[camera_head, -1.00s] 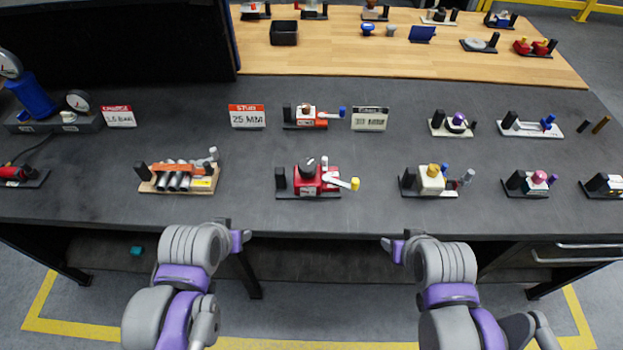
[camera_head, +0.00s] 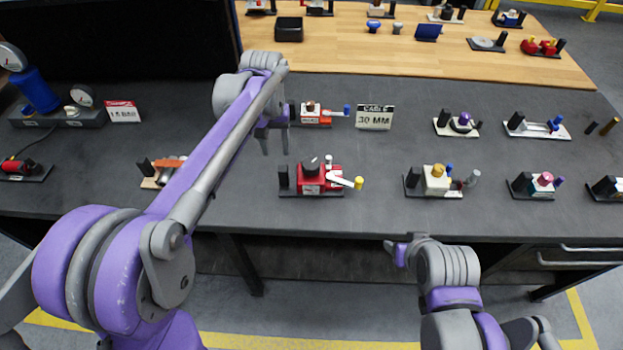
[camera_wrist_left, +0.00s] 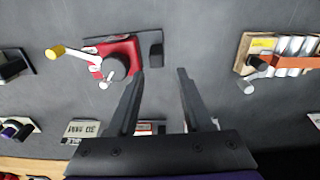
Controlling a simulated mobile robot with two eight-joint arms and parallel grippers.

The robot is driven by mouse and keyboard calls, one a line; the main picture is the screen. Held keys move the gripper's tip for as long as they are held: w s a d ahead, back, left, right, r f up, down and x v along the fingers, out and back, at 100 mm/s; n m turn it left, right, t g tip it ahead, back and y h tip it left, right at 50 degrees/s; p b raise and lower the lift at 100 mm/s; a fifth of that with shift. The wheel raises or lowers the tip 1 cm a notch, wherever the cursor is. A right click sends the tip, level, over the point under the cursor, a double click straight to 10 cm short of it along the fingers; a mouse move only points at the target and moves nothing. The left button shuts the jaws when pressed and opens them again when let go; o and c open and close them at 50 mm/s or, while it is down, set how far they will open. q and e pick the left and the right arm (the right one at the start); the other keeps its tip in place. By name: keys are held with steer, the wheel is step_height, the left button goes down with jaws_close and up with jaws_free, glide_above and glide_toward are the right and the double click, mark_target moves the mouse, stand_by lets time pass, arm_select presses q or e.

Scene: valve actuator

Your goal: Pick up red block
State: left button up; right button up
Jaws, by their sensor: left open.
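The red block (camera_head: 318,180) is a valve body with a black knob and a white lever tipped in yellow. It stands on a dark base near the bench's front, in the middle. In the left wrist view the red block (camera_wrist_left: 122,48) is at upper left. My left gripper (camera_head: 274,140) hangs over the bench, behind and left of the block. It is open and empty; its fingers (camera_wrist_left: 158,75) point down, one showing close beside the block's base without visible contact. My right gripper (camera_head: 396,250) is in front of the bench edge; its jaws do not show clearly.
An orange valve (camera_head: 312,115) and a "30 MM" sign (camera_head: 375,117) stand behind the block. A white and yellow valve (camera_head: 435,182) is to its right. A wooden rack with metal cylinders (camera_wrist_left: 285,52) is partly hidden by my left arm in the head view.

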mark_target(282, 168)
arm_select(q)
steer(key=shift+w+d+f, duration=0.35)
steer(key=shift+w+f, duration=0.05)
steer(key=shift+w, duration=0.3)
steer(key=f, duration=1.2)
steer(key=shift+w, duration=0.25)
jaws_close()
steer(key=shift+r, duration=0.1)
stand_by(0.4)
